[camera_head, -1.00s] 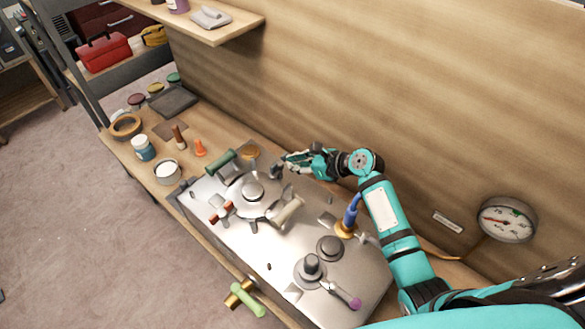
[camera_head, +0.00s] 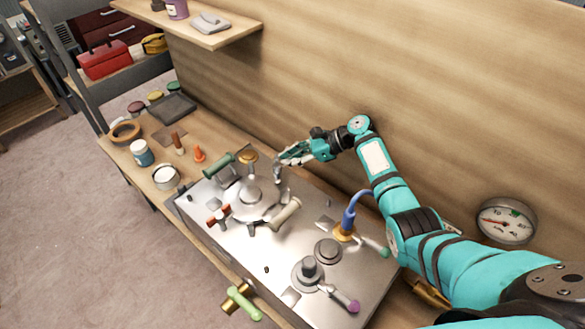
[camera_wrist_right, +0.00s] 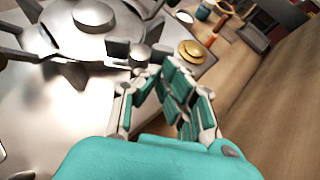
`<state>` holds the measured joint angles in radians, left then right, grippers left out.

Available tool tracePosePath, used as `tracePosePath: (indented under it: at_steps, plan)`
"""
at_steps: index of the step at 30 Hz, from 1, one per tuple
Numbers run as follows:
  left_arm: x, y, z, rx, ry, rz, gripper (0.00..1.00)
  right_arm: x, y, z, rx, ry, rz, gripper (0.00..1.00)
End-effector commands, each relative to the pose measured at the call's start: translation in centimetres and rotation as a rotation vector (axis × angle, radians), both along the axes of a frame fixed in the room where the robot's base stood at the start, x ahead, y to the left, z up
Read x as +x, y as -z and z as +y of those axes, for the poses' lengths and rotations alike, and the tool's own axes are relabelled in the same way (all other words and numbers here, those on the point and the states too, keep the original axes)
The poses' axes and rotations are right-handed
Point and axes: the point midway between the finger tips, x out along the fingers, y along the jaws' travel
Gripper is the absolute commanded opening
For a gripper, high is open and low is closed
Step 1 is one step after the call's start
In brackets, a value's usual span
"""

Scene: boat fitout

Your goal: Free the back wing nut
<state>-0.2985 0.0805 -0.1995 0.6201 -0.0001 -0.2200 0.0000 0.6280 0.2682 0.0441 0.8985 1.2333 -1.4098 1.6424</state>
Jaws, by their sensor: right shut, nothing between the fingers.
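A steel plate (camera_head: 290,250) holds a round metal hatch (camera_head: 268,205) with a domed centre and several fittings around its edge. The grey metal back wing nut (camera_head: 278,172) stands upright at the hatch's wall-side edge. In the right wrist view, a grey winged piece (camera_wrist_right: 122,50) that looks like this nut lies just beyond my fingertips. My right gripper (camera_head: 283,158) is beside it on the wall side, shut and empty; its teal and white fingers (camera_wrist_right: 150,76) also show in the wrist view. Contact with the nut cannot be told. My left gripper is not in view.
A green handle (camera_head: 218,165), red-handled fitting (camera_head: 218,213) and cream handle (camera_head: 286,213) stand around the hatch. A brass knob (camera_head: 248,156) is close left of my gripper. A blue fitting (camera_head: 349,217) stands to the right, and the wooden wall (camera_head: 400,90) rises behind.

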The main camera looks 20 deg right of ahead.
Motion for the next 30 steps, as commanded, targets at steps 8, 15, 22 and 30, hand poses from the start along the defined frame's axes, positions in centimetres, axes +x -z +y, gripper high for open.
tracePosePath:
  at_steps: [8,15,22,30]
  plan:
    - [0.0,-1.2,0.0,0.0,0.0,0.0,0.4,1.1,-0.2,0.6,0.001,0.002,0.001,0.0]
    - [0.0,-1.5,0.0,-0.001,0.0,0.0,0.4,1.6,-0.1,0.9,0.0,0.002,0.0,0.0]
    - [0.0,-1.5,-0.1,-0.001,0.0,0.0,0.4,1.6,0.0,0.9,-0.001,0.002,0.0,0.0]
    - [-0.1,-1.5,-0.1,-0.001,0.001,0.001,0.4,1.6,0.0,0.9,-0.001,0.002,0.0,0.0]
